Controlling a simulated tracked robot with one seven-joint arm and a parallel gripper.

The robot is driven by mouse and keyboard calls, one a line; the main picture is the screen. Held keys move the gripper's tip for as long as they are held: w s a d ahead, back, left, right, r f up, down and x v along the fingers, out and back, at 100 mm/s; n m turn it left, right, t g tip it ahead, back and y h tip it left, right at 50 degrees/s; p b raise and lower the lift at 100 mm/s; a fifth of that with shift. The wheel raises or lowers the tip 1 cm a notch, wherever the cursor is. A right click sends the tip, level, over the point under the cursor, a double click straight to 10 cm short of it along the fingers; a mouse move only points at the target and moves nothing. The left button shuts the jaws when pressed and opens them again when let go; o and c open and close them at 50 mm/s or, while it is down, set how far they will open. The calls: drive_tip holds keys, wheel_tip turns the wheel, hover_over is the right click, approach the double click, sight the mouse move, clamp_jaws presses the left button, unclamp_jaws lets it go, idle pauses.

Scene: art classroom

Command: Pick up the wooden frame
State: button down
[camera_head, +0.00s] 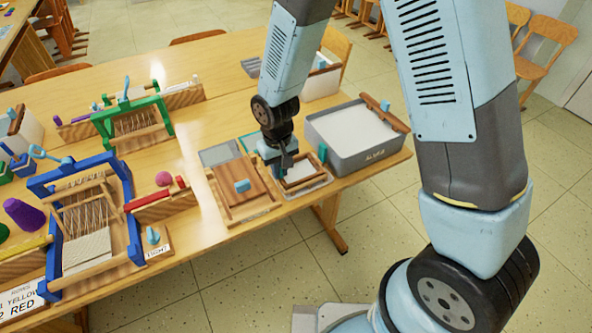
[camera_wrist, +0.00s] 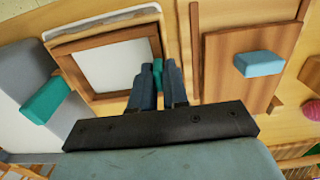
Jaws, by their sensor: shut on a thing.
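The wooden frame (camera_head: 309,182) is a small brown rectangle around a white panel, near the table's front right edge. It also shows in the wrist view (camera_wrist: 104,36), left of the fingers. My gripper (camera_head: 283,170) is over the frame's left side in the head view. In the wrist view my gripper (camera_wrist: 157,80) has its fingers close together on a small green piece at the frame's side. The fingers hide part of this piece. I cannot tell whether the frame is clear of the surface under it.
A wooden board with a blue block (camera_head: 242,186) lies just left of the frame. Blue (camera_head: 128,205) and green (camera_head: 164,113) looms stand on the table (camera_head: 210,247) at left.

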drive_tip(key=shift+r, duration=0.1)
drive_tip(key=shift+r, duration=0.6)
drive_tip(key=s+d+r, duration=0.5)
drive_tip(key=s+r, duration=0.6)
drive_tip(key=s, duration=0.2)
drive_tip(key=shift+d+r, duration=0.15)
drive_tip(key=shift+r, duration=0.15)
drive_tip(key=shift+w, duration=0.1)
